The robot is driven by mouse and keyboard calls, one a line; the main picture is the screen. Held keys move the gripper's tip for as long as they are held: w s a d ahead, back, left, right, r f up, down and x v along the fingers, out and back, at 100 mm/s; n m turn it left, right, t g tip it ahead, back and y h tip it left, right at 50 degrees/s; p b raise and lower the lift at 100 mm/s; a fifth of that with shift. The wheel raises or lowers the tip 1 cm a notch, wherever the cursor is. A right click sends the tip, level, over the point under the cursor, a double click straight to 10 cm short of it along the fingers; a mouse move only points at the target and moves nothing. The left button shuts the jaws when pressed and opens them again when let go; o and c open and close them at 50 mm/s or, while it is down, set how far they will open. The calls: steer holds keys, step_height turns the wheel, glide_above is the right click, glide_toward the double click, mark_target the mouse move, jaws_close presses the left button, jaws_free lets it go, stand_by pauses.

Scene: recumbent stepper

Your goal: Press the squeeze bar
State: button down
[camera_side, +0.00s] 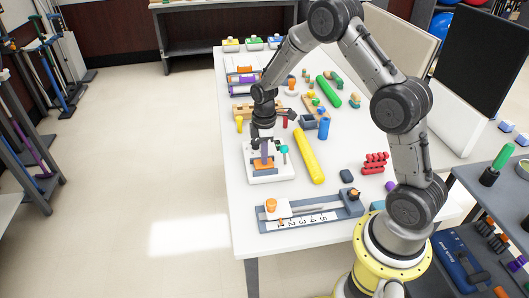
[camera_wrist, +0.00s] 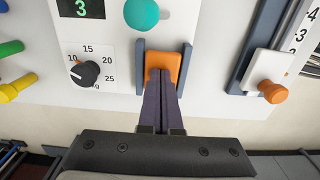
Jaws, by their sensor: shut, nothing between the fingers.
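The squeeze bar appears to be the orange block (camera_wrist: 174,62) held between two blue-grey uprights on a white device (camera_wrist: 122,62). In the side view the orange bar (camera_side: 264,167) sits at the near part of the device's white base (camera_side: 285,173). My gripper (camera_wrist: 162,72) is shut and empty, its two dark purple fingers together. Its fingertips overlap the orange bar in the wrist view and cover its lower middle. In the side view my gripper (camera_side: 265,160) points down at the bar. I cannot tell whether the tips touch it.
A teal ball knob (camera_wrist: 142,14), a black dial (camera_wrist: 85,73) and a display reading 3 (camera_wrist: 81,8) are on the device close by. A slider unit with an orange knob (camera_wrist: 273,91) stands to the right. A yellow roller (camera_side: 310,156) lies beside the device.

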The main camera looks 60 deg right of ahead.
steer(key=shift+s+f, duration=0.25)
steer(key=shift+f, duration=0.55)
steer(key=shift+a, duration=0.1)
steer(key=shift+r, duration=0.1)
step_height(320, 180, up, 16)
steer(key=w, duration=0.1)
steer(key=shift+d+f, duration=0.25)
